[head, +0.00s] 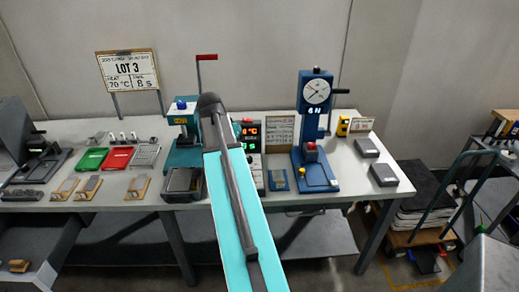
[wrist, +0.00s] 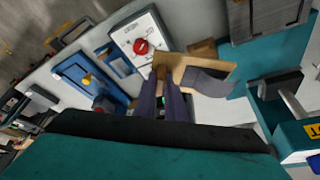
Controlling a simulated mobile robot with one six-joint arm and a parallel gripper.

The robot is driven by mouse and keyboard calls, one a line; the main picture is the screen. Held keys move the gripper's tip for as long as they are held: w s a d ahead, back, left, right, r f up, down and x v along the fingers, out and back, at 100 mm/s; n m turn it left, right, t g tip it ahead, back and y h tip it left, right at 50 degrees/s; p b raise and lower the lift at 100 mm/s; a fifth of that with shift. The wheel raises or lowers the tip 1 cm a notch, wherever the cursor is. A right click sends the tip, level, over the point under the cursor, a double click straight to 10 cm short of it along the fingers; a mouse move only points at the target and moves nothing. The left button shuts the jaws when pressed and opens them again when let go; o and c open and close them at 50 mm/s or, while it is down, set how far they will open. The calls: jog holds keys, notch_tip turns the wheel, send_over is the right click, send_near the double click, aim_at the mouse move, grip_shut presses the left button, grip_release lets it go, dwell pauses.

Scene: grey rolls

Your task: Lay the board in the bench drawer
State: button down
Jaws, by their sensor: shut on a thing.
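My gripper (wrist: 172,90) is shut on a tan board (wrist: 200,66) in the wrist view. A grey strip (wrist: 208,84) lies against the board and sticks out to the right. In the head view my arm crosses the middle of the bench and hides the gripper and held board. Several similar tan boards with grey pads, one of them at the right end of the row (head: 139,187), lie on the bench top (head: 115,203). At the lower left of the head view a grey open drawer (head: 48,272) juts out below the bench, with a small tan piece (head: 18,265) in it.
A teal press (head: 185,118) stands left of my arm, a blue press with a dial (head: 314,130) right of it. Green (head: 91,160) and red (head: 118,157) trays lie on the left. Two grey blocks (head: 384,175) lie on the right. A cart (head: 470,190) stands far right.

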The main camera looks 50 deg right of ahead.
jog(key=w+a+r+n+t+y, duration=0.1)
jog(key=w+a+n, duration=0.3)
jog(key=a, duration=1.1)
jog(key=w+a+r+n+t+y, duration=0.1)
jog(key=w+a+n, duration=0.4)
jog(key=a, duration=1.1)
jog(key=w+a+r+n+t+y, duration=0.2)
jog(key=w+a+r+n, duration=0.2)
jog(key=a+n, duration=0.4)
jog(key=a, duration=0.7)
jog(key=shift+w+a, duration=0.25)
jog(key=shift+a, duration=0.05)
jog(key=shift+s, duration=0.15)
